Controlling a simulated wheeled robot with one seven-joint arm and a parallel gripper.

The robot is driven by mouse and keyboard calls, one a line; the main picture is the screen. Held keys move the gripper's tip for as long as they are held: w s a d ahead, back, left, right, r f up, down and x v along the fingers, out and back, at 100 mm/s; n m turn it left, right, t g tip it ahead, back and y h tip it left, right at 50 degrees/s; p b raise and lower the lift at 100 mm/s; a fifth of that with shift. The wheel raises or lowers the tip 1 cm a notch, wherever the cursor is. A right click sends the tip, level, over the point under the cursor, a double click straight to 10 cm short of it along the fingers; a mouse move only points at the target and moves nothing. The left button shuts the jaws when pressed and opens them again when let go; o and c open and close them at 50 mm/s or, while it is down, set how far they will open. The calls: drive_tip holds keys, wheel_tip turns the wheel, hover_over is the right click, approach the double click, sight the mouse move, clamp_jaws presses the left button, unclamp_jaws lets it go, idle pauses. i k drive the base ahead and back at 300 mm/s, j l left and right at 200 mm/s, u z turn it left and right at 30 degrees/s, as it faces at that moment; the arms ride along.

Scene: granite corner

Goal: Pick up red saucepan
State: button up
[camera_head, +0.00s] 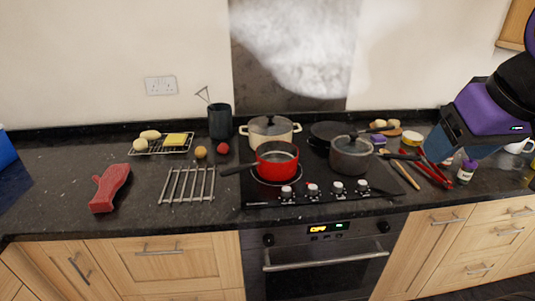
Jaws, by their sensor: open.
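The red saucepan (277,164) stands upright on the front left part of the black hob. Its inside is grey and looks empty. Its dark handle (238,170) points left, over the hob's left edge. My gripper (432,150) is at the right of the view, in the air above the right end of the counter. It is open and empty, well apart from the saucepan. Its fingertips are partly hard to make out against the dark counter.
A cream pot (270,130) stands just behind the saucepan, and a grey pot (351,158) stands to its right. A black frying pan (330,132) is at the back. A metal rack (188,184) and red oven mitt (109,188) lie left. Red tongs (437,172) lie right.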

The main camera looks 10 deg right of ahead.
sight(276, 160)
drive_tip(key=i+u, duration=0.1)
drive_tip(key=u, duration=0.3)
drive_tip(key=i+l+u, duration=0.1)
drive_tip(key=u, duration=0.25)
drive_tip(key=i+l+u, duration=0.1)
drive_tip(key=u, duration=0.3)
